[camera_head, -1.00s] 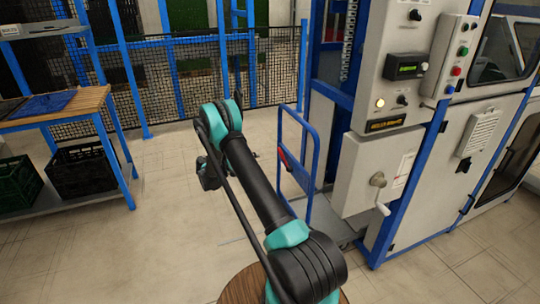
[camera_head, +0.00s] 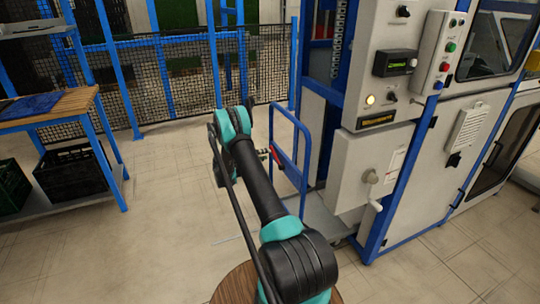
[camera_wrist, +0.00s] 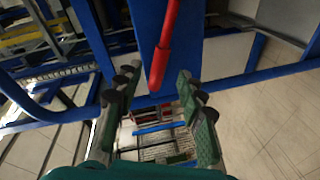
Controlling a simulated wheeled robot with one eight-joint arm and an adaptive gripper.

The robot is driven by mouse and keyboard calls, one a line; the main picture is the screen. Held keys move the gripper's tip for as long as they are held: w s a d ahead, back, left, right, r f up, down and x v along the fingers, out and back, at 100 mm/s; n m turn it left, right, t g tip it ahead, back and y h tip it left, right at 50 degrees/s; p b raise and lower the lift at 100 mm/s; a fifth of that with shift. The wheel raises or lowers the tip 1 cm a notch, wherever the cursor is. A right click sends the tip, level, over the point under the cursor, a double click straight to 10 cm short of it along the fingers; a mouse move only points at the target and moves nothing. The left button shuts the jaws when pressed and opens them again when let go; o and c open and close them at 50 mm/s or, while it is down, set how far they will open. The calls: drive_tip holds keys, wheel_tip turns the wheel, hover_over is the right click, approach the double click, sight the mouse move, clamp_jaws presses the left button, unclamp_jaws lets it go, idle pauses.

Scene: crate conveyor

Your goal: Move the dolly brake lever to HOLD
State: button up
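The brake lever has a red handle (camera_wrist: 165,50) that hangs down from the top in the wrist view, in front of a blue bar. In the head view the red lever (camera_head: 276,155) shows on the blue dolly frame (camera_head: 292,140). My gripper (camera_wrist: 160,118) is open, its two fingers with green pads well apart. In the wrist picture the lever's tip lies between and just beyond the fingers, and nothing is held. In the head view my gripper (camera_head: 262,154) is small, partly hidden by my arm, and close to the lever. I cannot tell any HOLD mark.
The grey machine cabinet (camera_head: 362,170) with a crank handle (camera_head: 375,205) stands right of the dolly. A blue-legged workbench (camera_head: 60,115) with dark crates (camera_head: 72,172) is at the left. A mesh fence (camera_head: 190,85) runs behind. The floor (camera_head: 160,190) left of my arm is clear.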

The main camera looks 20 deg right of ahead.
sight(276, 157)
drive_tip(key=shift+x, duration=2.05)
clamp_jaws()
